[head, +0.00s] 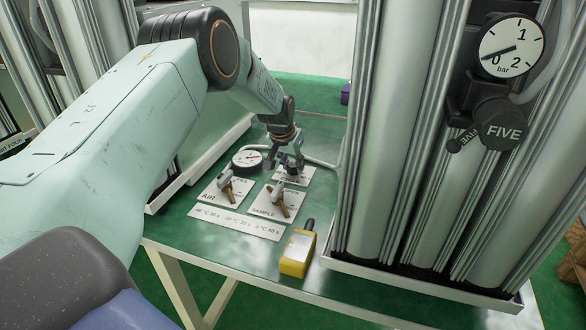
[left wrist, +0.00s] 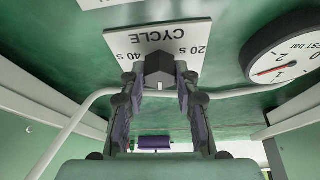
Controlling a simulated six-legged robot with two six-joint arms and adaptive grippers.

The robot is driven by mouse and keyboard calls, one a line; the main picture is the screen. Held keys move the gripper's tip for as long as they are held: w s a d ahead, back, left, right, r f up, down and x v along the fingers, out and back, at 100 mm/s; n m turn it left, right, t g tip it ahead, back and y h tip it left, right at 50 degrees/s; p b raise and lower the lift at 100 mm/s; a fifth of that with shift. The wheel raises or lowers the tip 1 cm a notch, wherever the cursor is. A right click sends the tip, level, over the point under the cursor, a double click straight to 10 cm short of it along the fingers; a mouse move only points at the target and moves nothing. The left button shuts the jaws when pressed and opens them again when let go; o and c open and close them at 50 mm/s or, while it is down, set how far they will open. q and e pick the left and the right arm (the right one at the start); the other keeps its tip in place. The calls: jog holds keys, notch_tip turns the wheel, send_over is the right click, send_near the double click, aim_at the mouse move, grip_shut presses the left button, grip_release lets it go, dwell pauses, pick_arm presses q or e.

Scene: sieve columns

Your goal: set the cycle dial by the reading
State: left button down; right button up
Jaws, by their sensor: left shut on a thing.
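The cycle dial is a dark knob (left wrist: 160,72) on a white plate marked CYCLE (left wrist: 190,45), with 20 s and 40 s legible in the left wrist view. My left gripper (head: 291,163) is shut on this knob, one finger on each side. In the left wrist view the fingers (left wrist: 160,88) hide part of the plate, and the knob's pointer direction is unclear. A white strip (head: 237,221) in front of the valves lists temperatures with seconds. A yellow handheld meter (head: 297,252) lies on the bench; its reading is too small to tell. My right gripper is out of view.
AIR (head: 222,192) and SAMPLE (head: 277,202) plates carry lever valves near the dial. A round gauge (head: 247,158) stands beside them. Tall metal columns rise at the right, with a bar gauge (head: 508,47) and a FIVE knob (head: 499,128). A pale tube (left wrist: 90,105) runs past the dial.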

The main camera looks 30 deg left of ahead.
pick_arm(q)
jog(key=m+b, duration=0.1)
jog(key=m+h+b, duration=0.1)
jog(key=m+b, duration=0.1)
jog(key=m+h+b, duration=0.1)
jog(key=m+b, duration=0.1)
jog(key=shift+w+a, duration=0.15)
jog(key=shift+a, duration=0.1)
jog(key=m+h+b, duration=0.1)
jog(key=m, duration=0.1)
jog(key=shift+a+m+b, duration=0.1)
jog(key=shift+m+b, duration=0.3)
jog(key=shift+r+m+g+h+b, duration=0.15)
jog(key=shift+m+g+h+b, duration=0.3)
jog(key=shift+m, duration=1.15)
jog(key=c, duration=1.3)
grip_release()
jog(key=o, duration=0.3)
